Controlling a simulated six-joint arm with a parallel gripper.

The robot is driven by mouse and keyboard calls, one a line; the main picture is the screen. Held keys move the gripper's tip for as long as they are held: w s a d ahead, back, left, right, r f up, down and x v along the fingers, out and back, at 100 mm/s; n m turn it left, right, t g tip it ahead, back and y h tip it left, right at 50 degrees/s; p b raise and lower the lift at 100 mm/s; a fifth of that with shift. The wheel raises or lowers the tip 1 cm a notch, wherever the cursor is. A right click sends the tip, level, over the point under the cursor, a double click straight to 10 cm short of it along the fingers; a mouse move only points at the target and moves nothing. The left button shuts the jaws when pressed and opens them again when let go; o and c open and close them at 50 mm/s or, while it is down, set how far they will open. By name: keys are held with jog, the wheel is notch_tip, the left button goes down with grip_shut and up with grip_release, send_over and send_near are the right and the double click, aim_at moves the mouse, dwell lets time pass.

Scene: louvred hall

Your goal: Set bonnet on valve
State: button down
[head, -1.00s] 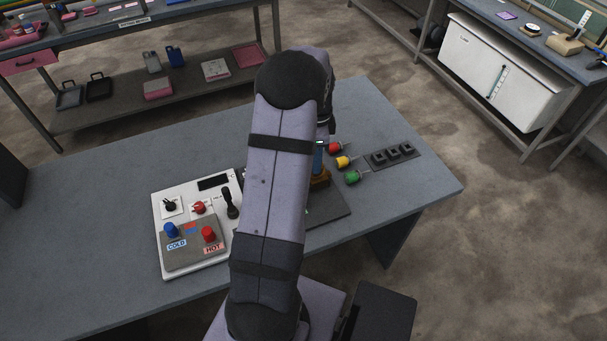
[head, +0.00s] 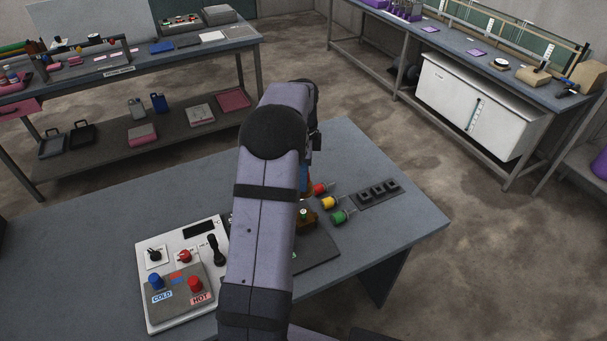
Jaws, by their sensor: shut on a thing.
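My gripper (head: 305,179) is mostly hidden behind my own arm; only a narrow blue part of it shows at the arm's right edge. A small orange-brown piece, which looks like the bonnet (head: 308,189), shows just below the blue part, held above the table.
Right of the valve lie red (head: 320,188), yellow (head: 328,202) and green (head: 339,216) handled tools, then a dark slotted holder (head: 378,193). A white control panel (head: 151,311) with knobs and a black lever stands left of my arm. The table's right end is clear.

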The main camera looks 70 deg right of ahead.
jog(key=shift+f, duration=0.15)
notch_tip(320, 180, down, 6)
jog(key=b, duration=0.5)
jog(key=shift+f, duration=0.2)
jog(key=shift+f, duration=0.2)
dwell(0.5)
jog(key=shift+f, duration=0.3)
jog(key=shift+f+b, duration=1.2)
jog(key=shift+f, duration=1)
jog(key=shift+r, duration=0.1)
jog(key=c, duration=1.1)
grip_release()
